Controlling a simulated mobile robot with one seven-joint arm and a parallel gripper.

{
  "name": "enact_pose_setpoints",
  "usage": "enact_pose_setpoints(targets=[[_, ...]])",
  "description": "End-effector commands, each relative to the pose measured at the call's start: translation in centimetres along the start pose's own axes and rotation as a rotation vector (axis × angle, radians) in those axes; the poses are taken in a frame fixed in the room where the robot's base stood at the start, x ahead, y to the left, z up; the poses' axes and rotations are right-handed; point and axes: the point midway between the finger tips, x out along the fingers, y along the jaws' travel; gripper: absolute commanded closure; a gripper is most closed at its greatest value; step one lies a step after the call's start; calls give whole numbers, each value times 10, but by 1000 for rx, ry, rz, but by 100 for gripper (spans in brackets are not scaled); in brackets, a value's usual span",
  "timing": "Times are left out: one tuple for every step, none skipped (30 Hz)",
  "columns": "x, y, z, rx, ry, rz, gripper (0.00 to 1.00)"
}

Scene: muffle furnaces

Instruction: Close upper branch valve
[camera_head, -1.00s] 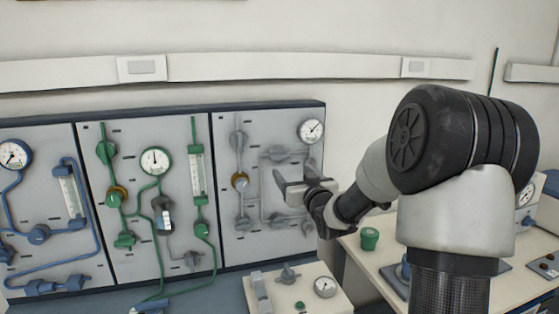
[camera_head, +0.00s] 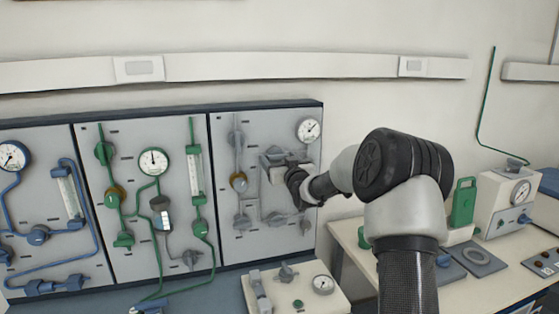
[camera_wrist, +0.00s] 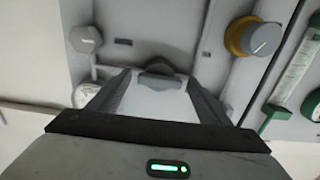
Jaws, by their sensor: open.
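The grey upper branch valve (camera_wrist: 158,68) is on the right-hand grey panel (camera_head: 228,250). In the wrist view its rounded handle shows between and just beyond the fingertips. My gripper (camera_wrist: 157,78) is open, with one finger on each side of the valve in that view. I cannot tell whether either finger touches it. In the head view my gripper (camera_head: 272,161) is close to the upper part of the panel and covers most of the valve.
A brass-and-grey regulator knob (camera_head: 238,181) is left of my gripper, and a round gauge (camera_head: 308,131) is at the upper right. Green-piped (camera_head: 122,238) and blue-piped panels stand further left. A bench unit (camera_head: 297,292) is below. A green container (camera_head: 463,203) stands on the right-hand bench.

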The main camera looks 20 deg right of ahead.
Motion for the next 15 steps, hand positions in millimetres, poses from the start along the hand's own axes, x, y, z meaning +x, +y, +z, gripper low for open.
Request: enact_pose_setpoints(targets=[[0, 0, 0, 0, 0, 0, 28], [0, 0, 0, 0, 0, 0, 33], [0, 0, 0, 0, 0, 0, 40], [0, 0, 0, 0, 0, 0, 45], [0, 0, 0, 0, 0, 0, 50], [0, 0, 0, 0, 0, 0, 57], [0, 0, 0, 0, 0, 0, 62], [0, 0, 0, 0, 0, 0, 67], [0, 0, 0, 0, 0, 0, 69], [0, 0, 0, -1, 0, 0, 69], [0, 0, 0, -1, 0, 0, 69], [0, 0, 0, -3, 0, 0, 69], [0, 0, 0, -6, 1, 0, 69], [0, 0, 1, -9, 1, 0, 69], [0, 0, 1, -16, 1, 0, 69]])
